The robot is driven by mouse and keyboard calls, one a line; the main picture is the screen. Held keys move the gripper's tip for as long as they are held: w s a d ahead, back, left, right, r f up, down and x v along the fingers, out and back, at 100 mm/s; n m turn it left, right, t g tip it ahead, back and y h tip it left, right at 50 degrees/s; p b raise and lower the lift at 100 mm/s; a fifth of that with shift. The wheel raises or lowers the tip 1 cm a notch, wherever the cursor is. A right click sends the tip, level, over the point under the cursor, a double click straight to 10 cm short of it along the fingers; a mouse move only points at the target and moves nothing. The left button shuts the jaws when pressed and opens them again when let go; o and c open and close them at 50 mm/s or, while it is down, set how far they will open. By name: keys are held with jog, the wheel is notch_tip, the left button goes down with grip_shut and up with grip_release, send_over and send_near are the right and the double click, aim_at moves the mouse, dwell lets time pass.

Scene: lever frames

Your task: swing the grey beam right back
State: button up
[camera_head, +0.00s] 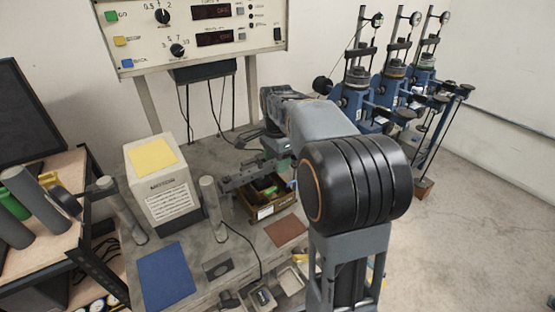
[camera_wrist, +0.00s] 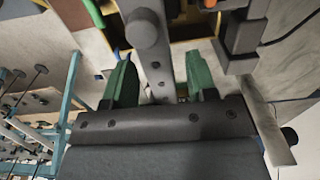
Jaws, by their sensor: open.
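The grey beam (camera_head: 240,176) lies at a slant above the grey bench in the head view, just left of the end of my arm. In the wrist view the beam (camera_wrist: 155,60) runs up the middle of the picture, with a round dark knob (camera_wrist: 147,28) on it. My gripper (camera_wrist: 162,68) is open, with one green-padded finger on each side of the beam. Gaps show between the fingers and the beam. My arm hides part of the gripper and the beam's right end in the head view.
An open box (camera_head: 262,212) with green and dark items stands under the beam. A white box with a yellow top (camera_head: 160,185) and a grey upright post (camera_head: 213,208) stand to the left. Blue machines (camera_head: 365,98) stand at the back right. Open floor lies to the right.

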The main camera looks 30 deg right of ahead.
jog(key=shift+c, duration=0.5)
grip_shut()
jog(key=shift+w, duration=0.1)
